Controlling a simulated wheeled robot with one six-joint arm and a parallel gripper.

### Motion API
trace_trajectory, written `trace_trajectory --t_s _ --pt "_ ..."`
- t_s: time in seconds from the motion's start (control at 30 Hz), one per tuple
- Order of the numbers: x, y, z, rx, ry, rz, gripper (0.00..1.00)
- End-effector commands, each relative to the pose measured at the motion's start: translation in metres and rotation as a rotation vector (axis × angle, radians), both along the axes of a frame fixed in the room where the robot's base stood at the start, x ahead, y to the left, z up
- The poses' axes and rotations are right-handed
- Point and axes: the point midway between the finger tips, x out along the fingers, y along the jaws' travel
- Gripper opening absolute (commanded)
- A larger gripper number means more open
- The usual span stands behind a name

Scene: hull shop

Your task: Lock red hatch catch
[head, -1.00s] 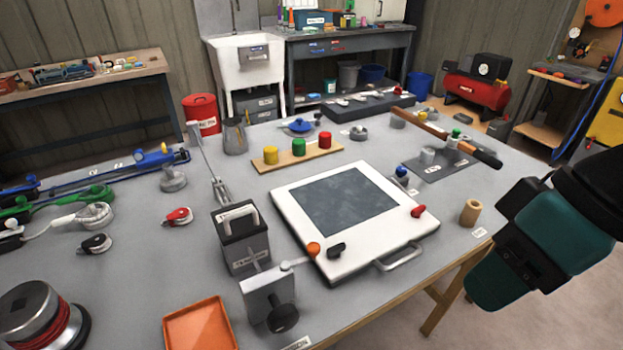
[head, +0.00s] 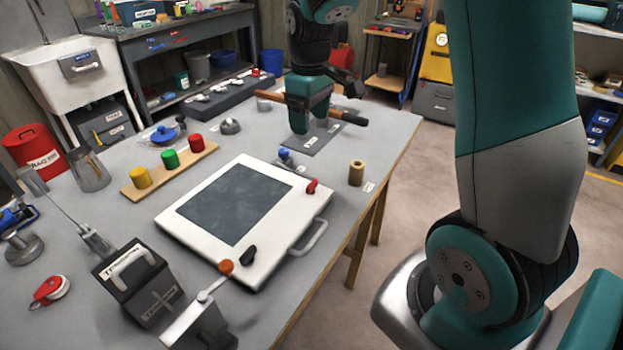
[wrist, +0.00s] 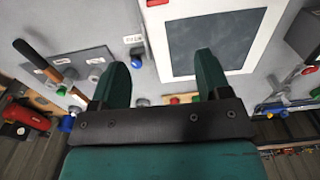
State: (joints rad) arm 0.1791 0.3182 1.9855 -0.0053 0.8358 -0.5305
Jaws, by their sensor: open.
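The hatch (head: 290,235) is a white panel with a dark window, lying on the grey table. Its red catch (head: 312,187) is a small lever on the far right corner, and a black catch (head: 248,256) is on the near corner. In the wrist view the red catch (wrist: 157,3) is cut by the top edge, and the white hatch (wrist: 258,52) shows beyond the fingers. My gripper (wrist: 161,72) is open, with nothing between its fingers. In the head view my gripper (head: 300,122) is above the table's far part, beyond the red catch and apart from it.
A blue knob (head: 284,155) stands just beyond the hatch, and a tan cylinder (head: 356,173) to its right. A brown-handled tool (head: 347,117) lies by my gripper. A wooden strip (head: 135,190) holds yellow, green and red knobs. An orange ball (head: 226,267) is near the black catch.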

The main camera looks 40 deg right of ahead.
Motion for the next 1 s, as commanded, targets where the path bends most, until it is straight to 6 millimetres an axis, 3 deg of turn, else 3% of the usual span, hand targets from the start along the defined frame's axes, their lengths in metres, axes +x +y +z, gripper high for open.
trace_trajectory --t_s 0.17,0.7,1.0 --pt "0.0 -0.006 -0.022 -0.003 0.008 -0.005 0.7" --pt "-0.001 -0.006 -0.14 -0.002 0.008 -0.007 0.7" --pt "0.0 -0.006 -0.172 -0.003 0.003 -0.007 0.7"
